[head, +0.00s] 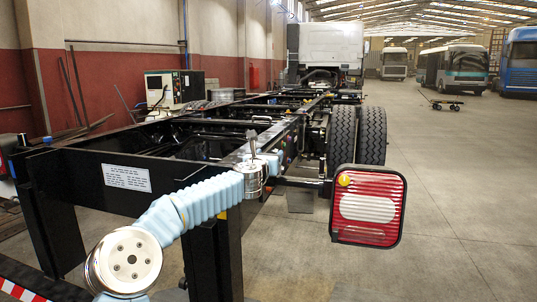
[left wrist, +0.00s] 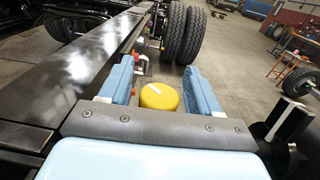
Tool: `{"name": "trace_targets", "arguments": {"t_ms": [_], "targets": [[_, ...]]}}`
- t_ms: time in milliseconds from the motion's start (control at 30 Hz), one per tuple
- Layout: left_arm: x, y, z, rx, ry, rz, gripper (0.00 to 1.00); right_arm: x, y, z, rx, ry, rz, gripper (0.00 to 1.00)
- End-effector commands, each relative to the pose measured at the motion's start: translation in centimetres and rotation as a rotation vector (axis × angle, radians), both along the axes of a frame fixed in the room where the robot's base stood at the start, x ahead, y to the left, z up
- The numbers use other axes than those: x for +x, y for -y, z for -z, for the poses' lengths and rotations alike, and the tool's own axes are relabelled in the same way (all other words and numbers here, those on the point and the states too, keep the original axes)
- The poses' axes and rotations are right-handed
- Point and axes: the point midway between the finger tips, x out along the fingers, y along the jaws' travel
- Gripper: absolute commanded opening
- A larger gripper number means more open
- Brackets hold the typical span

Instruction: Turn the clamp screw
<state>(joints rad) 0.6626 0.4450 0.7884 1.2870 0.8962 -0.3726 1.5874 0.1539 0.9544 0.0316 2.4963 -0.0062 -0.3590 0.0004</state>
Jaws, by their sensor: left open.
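A round yellow knob with a white bar across its top (left wrist: 159,97), which looks like the clamp screw, shows in the left wrist view. My left gripper (left wrist: 161,88) is open, with one light blue finger on each side of the knob and visible gaps between. In the head view, my left gripper (head: 268,158) is beside the right rail at the frame's rear end, mostly hidden by its own wrist. I cannot make out the knob between the fingers there. My right gripper is not in view.
The black truck chassis (head: 85,172) runs away from me. A red and white tail lamp (head: 368,207) with a small yellow disc at its corner stands right of my left gripper. Twin tyres (head: 342,138) are beyond.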

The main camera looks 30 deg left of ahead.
Motion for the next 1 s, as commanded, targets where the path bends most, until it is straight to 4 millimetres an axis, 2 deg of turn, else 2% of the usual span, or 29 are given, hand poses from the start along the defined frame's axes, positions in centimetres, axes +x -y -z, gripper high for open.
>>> {"name": "trace_targets", "arguments": {"t_ms": [100,433,767,1000], "targets": [[0.0,0.0,0.0,0.0,0.0,0.0,0.63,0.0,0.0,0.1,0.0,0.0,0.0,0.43],[0.0,0.0,0.0,0.0,0.0,0.0,0.12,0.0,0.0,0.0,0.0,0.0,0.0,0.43],[0.0,0.0,0.1,0.0,0.001,-0.044,0.11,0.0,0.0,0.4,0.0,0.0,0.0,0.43],[-0.1,0.0,0.1,0.0,0.003,-0.189,0.11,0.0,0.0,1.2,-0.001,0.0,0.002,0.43]]}}
